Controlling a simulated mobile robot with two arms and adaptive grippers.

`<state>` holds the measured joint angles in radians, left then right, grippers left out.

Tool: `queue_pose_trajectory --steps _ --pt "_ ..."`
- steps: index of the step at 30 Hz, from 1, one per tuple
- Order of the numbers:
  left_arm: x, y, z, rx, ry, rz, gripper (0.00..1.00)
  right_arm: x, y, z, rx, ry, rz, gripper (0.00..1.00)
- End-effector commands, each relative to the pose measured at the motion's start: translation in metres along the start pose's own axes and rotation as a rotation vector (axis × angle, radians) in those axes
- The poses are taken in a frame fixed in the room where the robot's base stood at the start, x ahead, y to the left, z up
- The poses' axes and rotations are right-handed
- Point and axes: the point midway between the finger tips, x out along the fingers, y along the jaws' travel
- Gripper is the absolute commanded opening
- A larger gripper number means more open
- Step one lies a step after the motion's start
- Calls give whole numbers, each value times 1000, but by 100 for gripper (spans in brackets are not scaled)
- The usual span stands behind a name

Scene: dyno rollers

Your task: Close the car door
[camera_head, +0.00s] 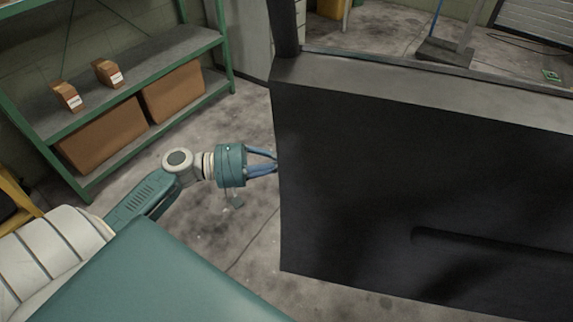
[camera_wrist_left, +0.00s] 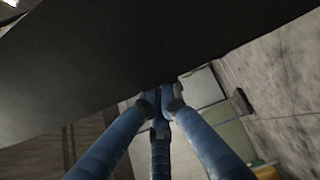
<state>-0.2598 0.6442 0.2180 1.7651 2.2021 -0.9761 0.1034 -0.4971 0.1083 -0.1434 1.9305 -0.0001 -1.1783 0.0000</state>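The car door (camera_head: 420,190) is a large dark panel filling the right of the head view, with a grey sill on top and a long recessed handle or armrest. Its dark surface also crosses the top of the left wrist view (camera_wrist_left: 150,45). My left gripper (camera_head: 276,163) is at the door's left vertical edge, roughly mid-height. Its blue fingers converge, and in the left wrist view the fingertips (camera_wrist_left: 161,96) come together at the door's border. I cannot tell whether they touch the door. My right gripper is not in view.
A green shelf (camera_head: 150,60) with small boxes and large brown cartons stands at the left. Bare concrete floor (camera_head: 240,115) lies between shelf and door. A stand with a blue pole (camera_head: 445,50) is beyond the door.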

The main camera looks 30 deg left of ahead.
Motion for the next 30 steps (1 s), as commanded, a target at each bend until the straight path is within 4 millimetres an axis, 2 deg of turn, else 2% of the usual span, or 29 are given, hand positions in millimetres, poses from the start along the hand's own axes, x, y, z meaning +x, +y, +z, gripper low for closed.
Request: queue_pose_trajectory --steps 3,9,12,18,30 --pt "24 1 0 3 -1 2 0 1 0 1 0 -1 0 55" --pt "55 0 1 1 -1 0 0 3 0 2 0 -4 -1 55" --pt "47 -1 16 -2 1 -4 0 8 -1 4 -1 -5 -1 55" --pt "41 -1 34 -1 1 -2 0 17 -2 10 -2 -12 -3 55" --pt "39 -1 38 1 1 -1 0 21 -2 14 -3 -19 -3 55"
